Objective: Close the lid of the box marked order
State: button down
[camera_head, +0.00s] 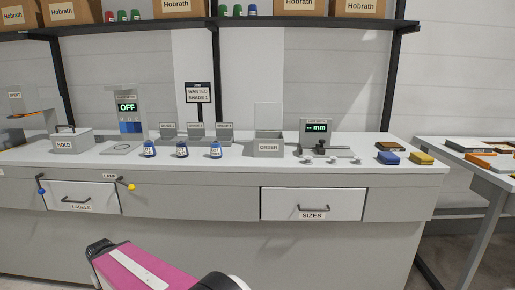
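The grey box marked ORDER (269,150) stands on the workbench, right of the middle in the head view. Its pale lid (268,116) stands open, upright at the back edge of the box. The front wall hides most of the inside, so I cannot tell what it holds. A pink and black part of my arm shows at the bottom of the head view, well in front of the bench. I cannot make out my gripper's fingers in this frame.
A thickness gauge (317,128) with small parts before it stands right of the box. The HOLD box (65,144) is shut. The SIZES drawer (313,204) is below. Folded cloths (422,158) lie far right.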

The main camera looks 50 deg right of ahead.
aim_at(268, 115)
jog(key=z, duration=2.15)
jog(key=l+u, duration=0.1)
jog(key=l, duration=0.45)
jog(key=k+l+u, duration=0.15)
jog(key=l, duration=0.45)
jog(key=l+u, duration=0.1)
jog(key=l, duration=0.45)
